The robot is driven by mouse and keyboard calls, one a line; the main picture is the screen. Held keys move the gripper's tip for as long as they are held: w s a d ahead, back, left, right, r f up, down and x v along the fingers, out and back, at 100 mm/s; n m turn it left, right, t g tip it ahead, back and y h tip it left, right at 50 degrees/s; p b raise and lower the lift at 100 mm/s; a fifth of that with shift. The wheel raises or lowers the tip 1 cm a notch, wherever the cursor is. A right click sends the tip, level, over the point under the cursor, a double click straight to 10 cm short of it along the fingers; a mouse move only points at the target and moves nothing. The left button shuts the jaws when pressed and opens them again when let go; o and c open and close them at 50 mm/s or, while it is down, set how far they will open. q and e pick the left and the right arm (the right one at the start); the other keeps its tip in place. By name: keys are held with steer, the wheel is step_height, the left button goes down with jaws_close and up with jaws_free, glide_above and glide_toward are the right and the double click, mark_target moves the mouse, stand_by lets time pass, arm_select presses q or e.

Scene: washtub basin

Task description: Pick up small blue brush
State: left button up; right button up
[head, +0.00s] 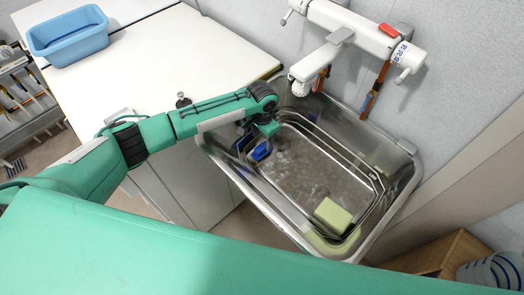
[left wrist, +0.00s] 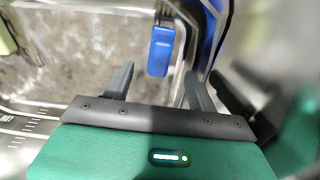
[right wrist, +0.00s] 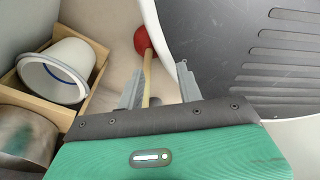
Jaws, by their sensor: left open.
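The small blue brush (left wrist: 161,48) shows in the left wrist view, just beyond and between my left fingertips. In the head view a blue piece (head: 262,151) shows at the left side of the metal basin (head: 402,187), just below my left gripper (head: 265,130). My left gripper (left wrist: 160,80) is open, with nothing between its fingers. A second, longer blue thing (left wrist: 209,28) lies to the right of the brush in the left wrist view. My right gripper (right wrist: 158,82) is open in its wrist view, away from the basin; the head view does not show it.
A yellow-green block (head: 332,215) lies in the basin's near right part. A white tap unit (head: 360,32) hangs above the basin. A blue tub (head: 68,36) stands on the white counter (head: 170,60). A red-ended wooden stick (right wrist: 147,68) and a white bucket (right wrist: 57,75) are near my right gripper.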

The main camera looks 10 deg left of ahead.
mark_target(262, 146)
arm_select(q)
steer(key=shift+f, duration=3.15)
steer(key=shift+c, duration=0.5)
steer(key=c, duration=1)
